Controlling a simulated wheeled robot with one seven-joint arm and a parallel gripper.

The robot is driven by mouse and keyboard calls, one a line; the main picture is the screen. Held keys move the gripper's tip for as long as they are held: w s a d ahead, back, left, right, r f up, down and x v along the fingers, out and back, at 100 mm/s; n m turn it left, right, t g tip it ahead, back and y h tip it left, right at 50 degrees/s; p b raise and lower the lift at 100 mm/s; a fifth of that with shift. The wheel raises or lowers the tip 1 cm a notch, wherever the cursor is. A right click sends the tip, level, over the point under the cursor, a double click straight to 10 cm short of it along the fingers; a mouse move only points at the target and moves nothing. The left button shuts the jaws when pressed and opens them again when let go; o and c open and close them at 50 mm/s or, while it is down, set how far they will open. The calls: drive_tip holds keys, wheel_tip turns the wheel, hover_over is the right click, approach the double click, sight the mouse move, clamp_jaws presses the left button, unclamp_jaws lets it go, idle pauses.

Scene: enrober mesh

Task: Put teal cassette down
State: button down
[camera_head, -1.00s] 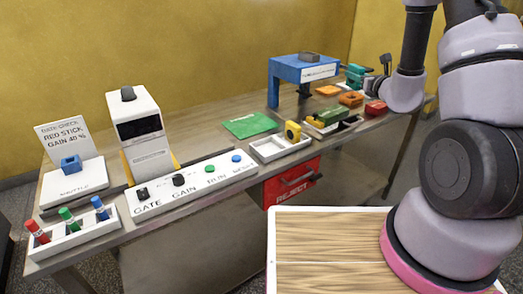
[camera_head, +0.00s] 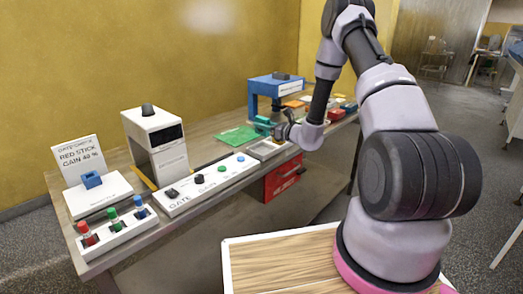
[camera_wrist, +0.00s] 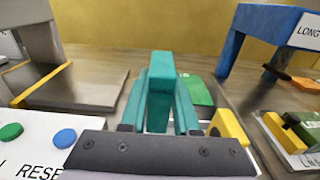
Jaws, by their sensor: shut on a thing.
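My gripper (camera_head: 280,130) is shut on the teal cassette (camera_head: 263,123). The cassette stands out ahead of the jaws in the wrist view (camera_wrist: 160,88), held above the table near the green mat (camera_head: 236,136). The mat shows behind and to the right of the cassette in the wrist view (camera_wrist: 203,91), partly hidden by it. The cassette's underside and any gap to the surface below cannot be seen.
A white tray (camera_head: 265,152) lies close by, and a yellow piece (camera_wrist: 229,126) is just right of the jaws. A blue arch (camera_wrist: 247,38) stands behind right, a white gate (camera_head: 155,143) to the left. The button panel (camera_head: 208,184) runs along the front edge.

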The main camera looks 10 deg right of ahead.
wheel_tip(320, 180, down, 8)
drive_tip(key=shift+f, duration=0.15)
idle(0.3)
drive_tip(key=c, duration=0.7)
unclamp_jaws()
drive_tip(key=shift+f, duration=0.1)
drive_tip(key=shift+o, duration=0.2)
